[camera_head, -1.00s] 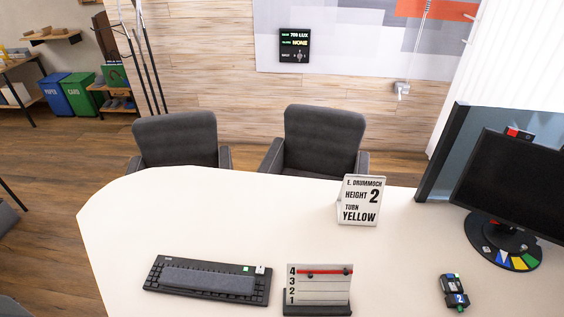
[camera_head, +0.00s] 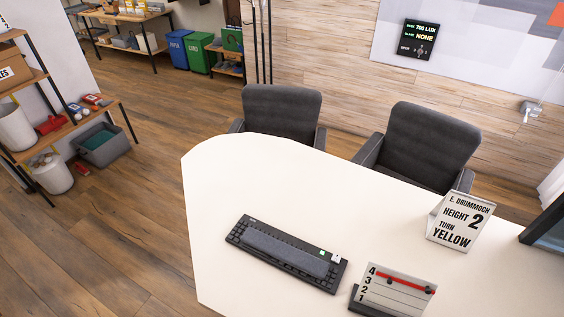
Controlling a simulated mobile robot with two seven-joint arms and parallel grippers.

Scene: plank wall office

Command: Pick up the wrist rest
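The wrist rest (camera_head: 283,251) is a long dark grey padded bar. It lies along the black keyboard (camera_head: 243,228), covering much of its keys, on the white desk (camera_head: 225,190). The keyboard sits at a slant near the desk's left part, with a small green mark and a small white piece at its right end. Neither of my grippers is in the head view.
A level board (camera_head: 397,292) with a red bar and a sign (camera_head: 460,221) reading "HEIGHT 2 TURN YELLOW" stand right of the keyboard. Two grey chairs (camera_head: 283,113) stand behind the desk.

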